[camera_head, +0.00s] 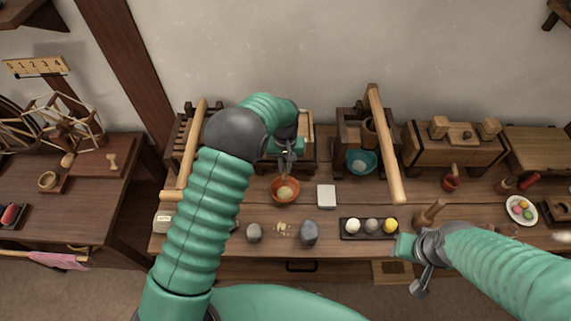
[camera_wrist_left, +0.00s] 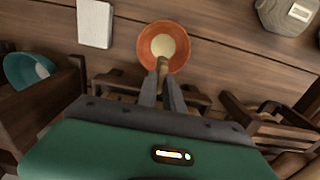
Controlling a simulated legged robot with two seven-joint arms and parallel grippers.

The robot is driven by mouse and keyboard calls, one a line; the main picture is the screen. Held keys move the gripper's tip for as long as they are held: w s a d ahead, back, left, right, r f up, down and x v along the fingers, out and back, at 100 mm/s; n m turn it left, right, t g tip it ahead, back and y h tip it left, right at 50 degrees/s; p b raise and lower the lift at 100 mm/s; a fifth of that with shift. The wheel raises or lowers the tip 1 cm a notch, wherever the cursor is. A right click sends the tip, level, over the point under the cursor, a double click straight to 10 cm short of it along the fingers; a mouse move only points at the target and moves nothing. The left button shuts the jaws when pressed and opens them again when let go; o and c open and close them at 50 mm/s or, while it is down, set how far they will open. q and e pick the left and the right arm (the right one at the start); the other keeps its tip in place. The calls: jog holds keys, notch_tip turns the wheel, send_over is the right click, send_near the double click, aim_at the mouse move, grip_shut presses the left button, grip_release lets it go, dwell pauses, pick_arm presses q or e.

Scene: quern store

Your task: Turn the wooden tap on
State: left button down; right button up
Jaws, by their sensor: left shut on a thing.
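The wooden tap (camera_wrist_left: 162,66) shows in the left wrist view as a small brown wooden piece between my left fingertips. My left gripper (camera_wrist_left: 163,84) is shut on it. In the head view, my left gripper (camera_head: 285,163) points down in front of a wooden frame (camera_head: 307,123) at the back of the table, and my own arm hides much of that frame. An orange bowl (camera_head: 285,197) with pale contents sits just in front of the fingertips; it also shows in the left wrist view (camera_wrist_left: 143,47). My right gripper (camera_head: 422,280) hangs near the table's front edge, and its finger gap is unclear.
A white block (camera_head: 326,196) lies right of the bowl. A teal bowl (camera_head: 372,168) stands under another wooden frame with a long beam (camera_head: 385,145). Grey stones (camera_head: 309,233) and a dark tray (camera_head: 346,235) with several balls line the front. A wooden chest (camera_head: 450,152) stands at the back right.

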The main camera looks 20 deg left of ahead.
aim_at(285, 168)
pick_arm(q)
jog(key=shift+s+f, duration=0.25)
jog(key=shift+s, duration=0.1)
jog(key=c, duration=1.5)
grip_release()
jog(key=shift+r, duration=0.1)
jog(key=shift+w, duration=0.15)
notch_tip(285, 168, up, 17)
jog(key=shift+f, duration=0.1)
